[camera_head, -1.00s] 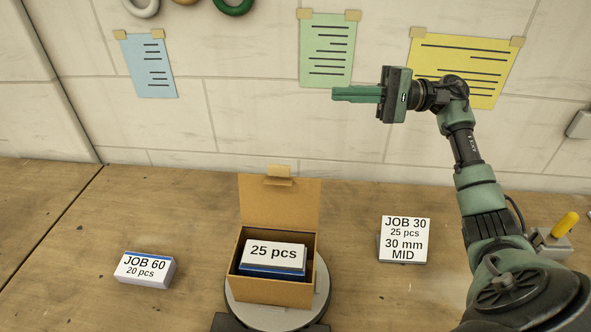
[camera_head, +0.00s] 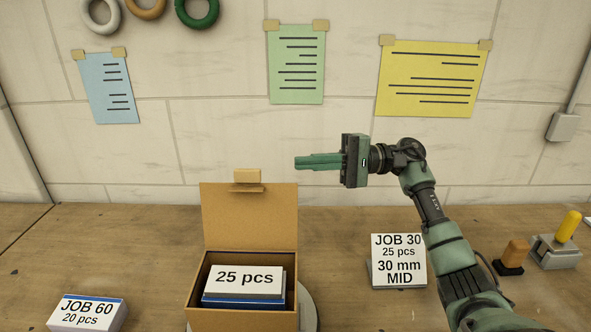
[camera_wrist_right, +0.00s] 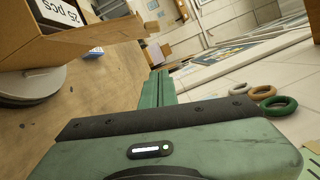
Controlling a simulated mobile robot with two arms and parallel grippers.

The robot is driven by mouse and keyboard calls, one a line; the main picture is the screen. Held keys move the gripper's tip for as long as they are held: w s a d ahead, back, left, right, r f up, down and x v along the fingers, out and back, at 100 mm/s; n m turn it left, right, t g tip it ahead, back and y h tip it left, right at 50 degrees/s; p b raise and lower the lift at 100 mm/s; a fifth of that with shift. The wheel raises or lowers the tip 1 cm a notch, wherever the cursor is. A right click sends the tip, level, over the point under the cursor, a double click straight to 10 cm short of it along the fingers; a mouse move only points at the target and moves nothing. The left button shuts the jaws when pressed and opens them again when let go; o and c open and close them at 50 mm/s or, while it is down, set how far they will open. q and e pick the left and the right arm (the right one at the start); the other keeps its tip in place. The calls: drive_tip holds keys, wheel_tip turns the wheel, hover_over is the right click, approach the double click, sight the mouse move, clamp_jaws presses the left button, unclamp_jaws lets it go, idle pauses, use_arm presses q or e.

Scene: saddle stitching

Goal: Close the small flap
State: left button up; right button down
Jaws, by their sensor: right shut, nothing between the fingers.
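An open cardboard box (camera_head: 232,322) stands with its large lid (camera_head: 250,215) upright at the back. The small flap (camera_head: 248,177) is a short tan piece at the top edge of the lid, bent away from the lid's plane. A white and blue stack marked "25 pcs" (camera_head: 246,278) lies in the box. My right gripper (camera_head: 297,162) is shut and empty, pointing left, just right of and slightly above the lid's top right corner in the head view. Its green fingers (camera_wrist_right: 158,78) also show in the right wrist view, apart from the box (camera_wrist_right: 90,45). My left gripper is not in view.
The box rests on a round grey turntable (camera_head: 308,310). A "JOB 60" stack (camera_head: 88,312) lies left, and a "JOB 30" sign (camera_head: 399,260) stands right. A yellow-handled tool (camera_head: 567,230) is far right. Papers hang on the wall behind. The table between is clear.

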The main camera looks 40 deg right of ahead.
drive_tip(key=a+r+p, duration=0.1)
drive_tip(key=a+p, duration=0.5)
drive_tip(key=a, duration=0.4)
drive_tip(key=shift+w+r, duration=0.15)
drive_tip(key=shift+r, duration=0.15)
